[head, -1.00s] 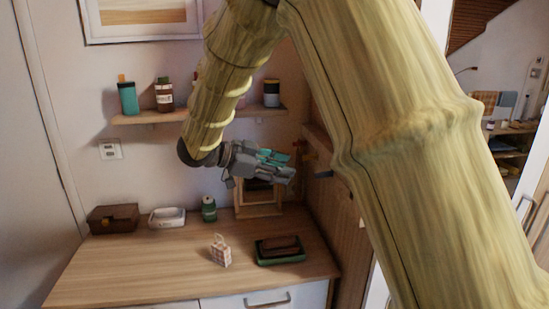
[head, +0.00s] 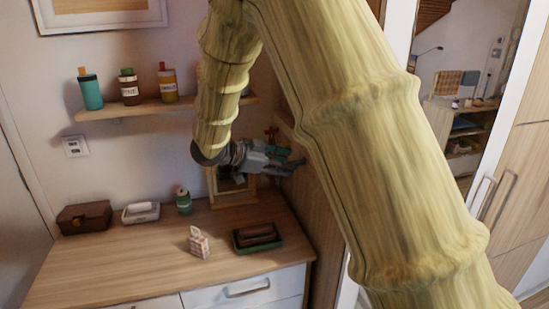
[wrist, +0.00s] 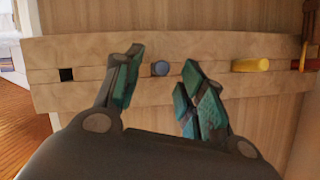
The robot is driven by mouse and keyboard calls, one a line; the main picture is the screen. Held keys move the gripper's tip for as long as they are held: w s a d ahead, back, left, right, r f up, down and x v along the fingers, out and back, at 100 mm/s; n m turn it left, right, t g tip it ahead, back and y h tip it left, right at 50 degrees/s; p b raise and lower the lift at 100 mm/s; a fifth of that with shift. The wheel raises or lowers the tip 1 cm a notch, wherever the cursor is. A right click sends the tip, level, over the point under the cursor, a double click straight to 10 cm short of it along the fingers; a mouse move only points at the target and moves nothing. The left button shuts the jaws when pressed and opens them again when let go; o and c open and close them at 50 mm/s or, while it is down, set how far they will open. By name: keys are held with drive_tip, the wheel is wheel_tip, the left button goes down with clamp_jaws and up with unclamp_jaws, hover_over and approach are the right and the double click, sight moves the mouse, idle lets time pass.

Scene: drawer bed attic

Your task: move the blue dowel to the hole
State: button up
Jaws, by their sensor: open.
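The blue dowel (wrist: 160,68) shows nearly end-on in the wrist view, projecting from a pale wooden rail (wrist: 205,49). A dark square hole (wrist: 67,74) is in the same rail, to the left of the dowel. My gripper (wrist: 163,60) is open, with its two teal-padded fingers on either side of the dowel in the picture. I cannot tell whether the fingertips reach around it. No finger visibly touches it. In the head view my gripper (head: 298,164) points right toward a wooden panel, and my arm hides much of that area.
A yellow peg (wrist: 250,65) projects from the rail to the right of the blue dowel, with a red-orange peg (wrist: 304,57) farther right. Below, a desk (head: 140,268) holds a brown box (head: 85,218), a green tray (head: 258,245) and a green bottle (head: 183,201). A wall shelf (head: 145,110) holds several containers.

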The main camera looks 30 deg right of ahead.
drive_tip(key=shift+d+f, duration=0.15)
drive_tip(key=shift+d, duration=0.05)
drive_tip(key=shift+c, duration=0.4)
clamp_jaws()
drive_tip(key=c, duration=0.7)
unclamp_jaws()
clamp_jaws()
drive_tip(key=w+a+p, duration=0.1)
drive_tip(key=a+p, duration=0.1)
drive_tip(key=a, duration=0.4)
drive_tip(key=shift+w+a, duration=0.2)
drive_tip(key=shift+w, duration=0.05)
idle(0.6)
